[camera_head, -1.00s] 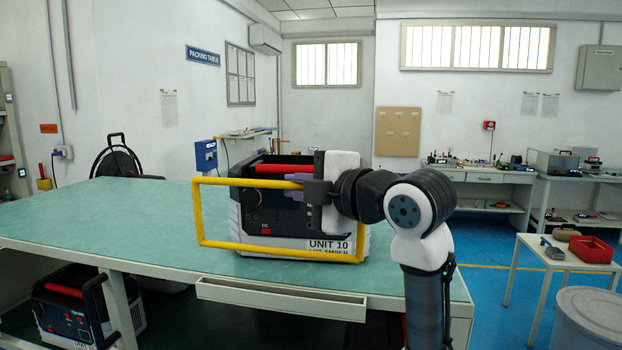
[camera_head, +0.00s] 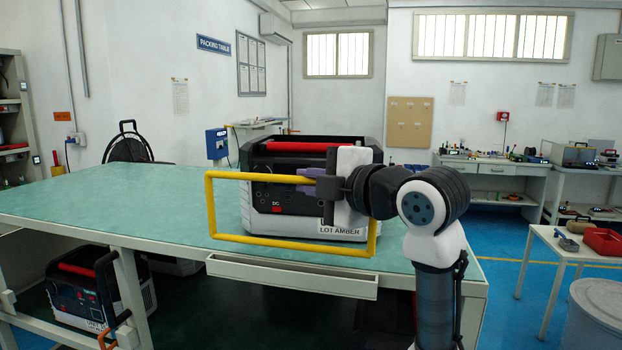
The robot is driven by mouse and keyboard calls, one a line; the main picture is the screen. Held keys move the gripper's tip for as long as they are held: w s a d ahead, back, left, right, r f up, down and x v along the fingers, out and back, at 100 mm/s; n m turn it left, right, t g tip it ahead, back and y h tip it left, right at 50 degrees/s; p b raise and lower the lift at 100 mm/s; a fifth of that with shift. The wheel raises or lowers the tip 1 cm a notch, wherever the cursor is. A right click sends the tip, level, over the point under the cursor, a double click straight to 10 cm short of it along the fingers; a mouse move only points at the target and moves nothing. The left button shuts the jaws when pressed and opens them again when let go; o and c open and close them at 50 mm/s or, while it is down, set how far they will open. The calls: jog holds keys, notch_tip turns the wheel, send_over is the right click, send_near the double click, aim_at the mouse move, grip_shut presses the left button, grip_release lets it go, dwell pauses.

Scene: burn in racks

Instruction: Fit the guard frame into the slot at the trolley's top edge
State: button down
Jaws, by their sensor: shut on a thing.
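The yellow guard frame (camera_head: 209,208) is a rectangular tube frame. My gripper (camera_head: 314,185) is shut on its top bar, towards the right end, and holds it upright in front of the unit on the table. The frame's lower bar shows above the table's front edge; I cannot tell whether it touches anything. My gripper and arm hide the frame's upper right part. I cannot make out the trolley or its slot in this view.
The green-topped table (camera_head: 120,200) carries a black and white unit (camera_head: 262,160) with a red handle, right behind the frame. A tray-like ledge (camera_head: 290,275) hangs on the table's front. Another unit (camera_head: 85,295) stands below. A small table (camera_head: 545,238) and grey bin (camera_head: 595,310) stand right.

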jog(key=shift+f+b, duration=0.65)
jog(key=shift+f, duration=0.55)
jog(key=shift+f+b, duration=1.95)
jog(key=shift+f, duration=0.15)
dwell(0.7)
jog(key=c, duration=1.4)
grip_release()
jog(key=shift+o, duration=0.2)
jog(key=shift+s, duration=0.1)
jog(key=b+v, duration=0.3)
jog(key=v, duration=1)
jog(key=shift+s+d, duration=0.25)
jog(key=shift+d, duration=0.05)
jog(key=shift+r, duration=0.15)
